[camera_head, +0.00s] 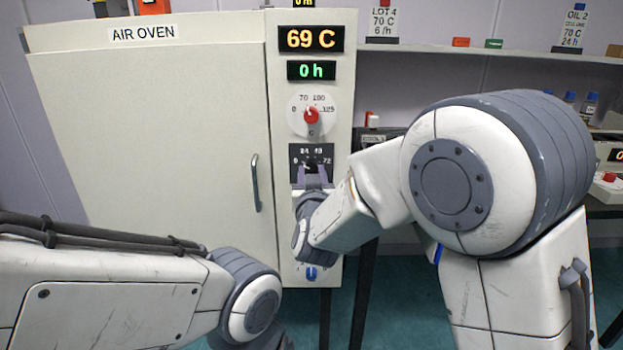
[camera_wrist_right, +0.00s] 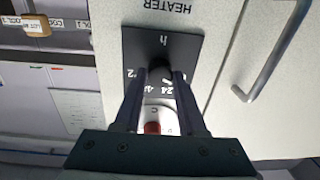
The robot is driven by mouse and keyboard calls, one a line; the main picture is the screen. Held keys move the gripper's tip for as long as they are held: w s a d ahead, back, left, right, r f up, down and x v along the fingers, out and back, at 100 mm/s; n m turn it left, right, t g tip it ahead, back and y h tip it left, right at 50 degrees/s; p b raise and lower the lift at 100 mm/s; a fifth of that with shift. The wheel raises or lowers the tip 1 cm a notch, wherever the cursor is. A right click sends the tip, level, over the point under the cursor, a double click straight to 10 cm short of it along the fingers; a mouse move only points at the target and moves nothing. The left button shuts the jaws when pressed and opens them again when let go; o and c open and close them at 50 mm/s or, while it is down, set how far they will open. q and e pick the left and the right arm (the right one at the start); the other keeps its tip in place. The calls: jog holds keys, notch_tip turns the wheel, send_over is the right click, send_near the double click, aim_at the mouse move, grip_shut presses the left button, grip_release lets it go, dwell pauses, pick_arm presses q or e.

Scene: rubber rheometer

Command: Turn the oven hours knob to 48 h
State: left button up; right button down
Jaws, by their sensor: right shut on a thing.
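The air oven (camera_head: 150,130) stands at centre left with a control column on its right side. The hours knob (camera_wrist_right: 159,73) is small and dark, on a black dial plate (camera_wrist_right: 160,42) marked with 24, 48 and 72. My right gripper (camera_head: 312,170) reaches the dial from below, and its fingers are shut on the knob. The right wrist view, upside down, shows the two fingers (camera_wrist_right: 157,85) on either side of the knob. They hide much of it, so I cannot tell its pointer's setting. The hours display (camera_head: 311,70) reads 0 h. My left gripper is out of view.
Above the hours dial is a white temperature dial with a red knob (camera_head: 311,115), under a 69 C display (camera_head: 311,39). The door handle (camera_head: 255,183) is left of the column. A blue knob (camera_head: 311,273) sits low. A shelf (camera_head: 470,51) is at right.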

jog(key=m+b, duration=0.2)
jog(key=m, duration=0.1)
jog(key=m+b, duration=0.1)
jog(key=b, duration=0.1)
jog(key=shift+f+m, duration=0.3)
jog(key=m+b, duration=0.4)
jog(key=shift+a+m, duration=0.1)
jog(key=shift+m, duration=0.3)
jog(key=m+b, duration=0.4)
jog(key=m, duration=0.1)
jog(key=shift+h+b, duration=0.3)
jog(key=shift+b, duration=0.05)
jog(key=shift+r+m+b, duration=0.2)
jog(key=shift+m+b, duration=1.05)
jog(key=shift+m, duration=0.75)
jog(key=shift+c, duration=2.4)
grip_release()
jog(key=s+p, duration=0.2)
jog(key=s, duration=0.8)
jog(key=shift+s+f, duration=0.2)
jog(key=shift+s, duration=0.05)
